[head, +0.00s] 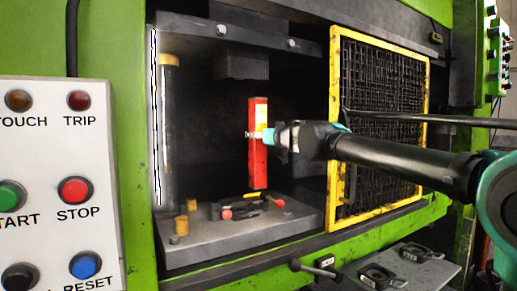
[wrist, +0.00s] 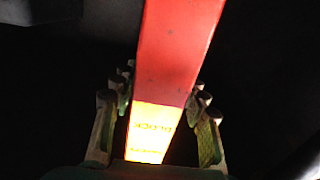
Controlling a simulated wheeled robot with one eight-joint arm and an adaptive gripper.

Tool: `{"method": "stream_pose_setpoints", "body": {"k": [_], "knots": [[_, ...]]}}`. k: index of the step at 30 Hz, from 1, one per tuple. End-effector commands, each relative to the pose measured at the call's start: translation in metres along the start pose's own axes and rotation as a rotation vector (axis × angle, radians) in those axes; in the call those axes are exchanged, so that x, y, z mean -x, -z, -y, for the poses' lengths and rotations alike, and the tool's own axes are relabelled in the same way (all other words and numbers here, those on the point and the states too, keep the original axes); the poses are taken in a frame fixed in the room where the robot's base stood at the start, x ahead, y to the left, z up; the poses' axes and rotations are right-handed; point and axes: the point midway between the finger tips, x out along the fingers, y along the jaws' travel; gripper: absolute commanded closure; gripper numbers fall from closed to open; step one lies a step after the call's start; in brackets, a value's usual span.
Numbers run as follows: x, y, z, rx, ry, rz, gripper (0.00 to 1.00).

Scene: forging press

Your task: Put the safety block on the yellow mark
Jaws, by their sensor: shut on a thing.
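The safety block (head: 257,165) is a tall red bar with a yellow label, upright inside the press opening in the head view. My gripper (head: 266,136) is shut on it at about mid-height, coming from the right. In the wrist view the red and yellow block (wrist: 178,50) stands between the two fingers of my gripper (wrist: 160,100). A small yellow patch (head: 250,196), perhaps the yellow mark, shows on the press bed just below the block's lower end. I cannot tell whether the block touches the bed.
The grey press bed (head: 205,248) carries a yellow-brown peg (head: 181,227) and red-ended parts (head: 226,214). The upper ram (head: 243,66) hangs above. A yellow-framed mesh guard (head: 336,120) stands right, close to my arm. A control panel (head: 50,140) is at left.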

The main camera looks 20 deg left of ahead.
Motion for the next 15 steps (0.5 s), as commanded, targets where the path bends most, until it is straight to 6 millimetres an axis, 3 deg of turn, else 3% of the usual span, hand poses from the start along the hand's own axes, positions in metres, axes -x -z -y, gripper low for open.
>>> {"method": "stream_pose_setpoints", "body": {"k": [9, 15], "knots": [[0.000, -0.035, 0.000, 0.000, 0.000, 0.000, 1.00], [0.000, -0.038, 0.000, 0.000, 0.000, 0.000, 1.00]]}}
